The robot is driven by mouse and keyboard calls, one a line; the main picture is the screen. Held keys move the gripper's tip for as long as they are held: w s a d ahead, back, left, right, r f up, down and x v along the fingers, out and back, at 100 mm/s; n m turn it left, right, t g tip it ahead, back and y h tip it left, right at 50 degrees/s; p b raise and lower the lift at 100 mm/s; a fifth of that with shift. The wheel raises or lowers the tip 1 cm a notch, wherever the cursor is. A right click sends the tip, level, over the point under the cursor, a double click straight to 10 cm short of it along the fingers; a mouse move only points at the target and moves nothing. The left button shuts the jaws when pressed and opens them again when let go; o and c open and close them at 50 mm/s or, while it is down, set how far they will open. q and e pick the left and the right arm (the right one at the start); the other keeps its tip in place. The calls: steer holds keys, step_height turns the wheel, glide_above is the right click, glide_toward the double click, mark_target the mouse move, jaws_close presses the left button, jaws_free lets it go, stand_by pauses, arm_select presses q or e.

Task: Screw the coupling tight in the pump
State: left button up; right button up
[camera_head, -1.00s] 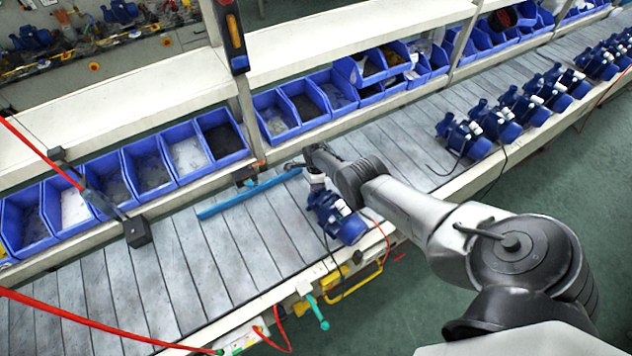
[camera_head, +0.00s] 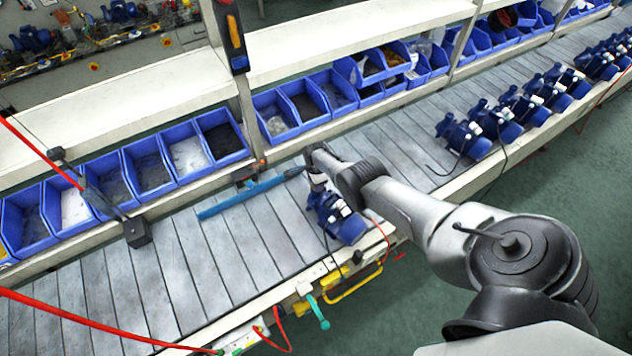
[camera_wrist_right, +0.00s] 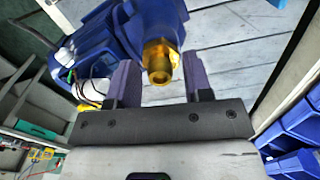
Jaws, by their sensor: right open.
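The blue pump (camera_head: 338,218) stands on the slatted bench near its front edge, under my right arm. In the right wrist view the same pump (camera_wrist_right: 110,28) fills the upper left. My right gripper (camera_wrist_right: 158,80) is open, with one finger on each side of the coupling and a gap visible on the right side. In the head view the right gripper is mostly hidden by its own wrist and the pump. My left gripper is not in view.
Blue bins (camera_head: 185,160) with small parts line the back of the bench. A blue bar (camera_head: 245,195) lies on the slats left of the pump. Several more pumps (camera_head: 465,135) stand further right. Bare slats (camera_head: 150,285) lie to the left. A red hose (camera_head: 90,322) crosses the lower left.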

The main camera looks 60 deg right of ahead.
steer(key=shift+n, duration=1.7)
steer(key=shift+n, duration=1.7)
steer(key=n, duration=0.3)
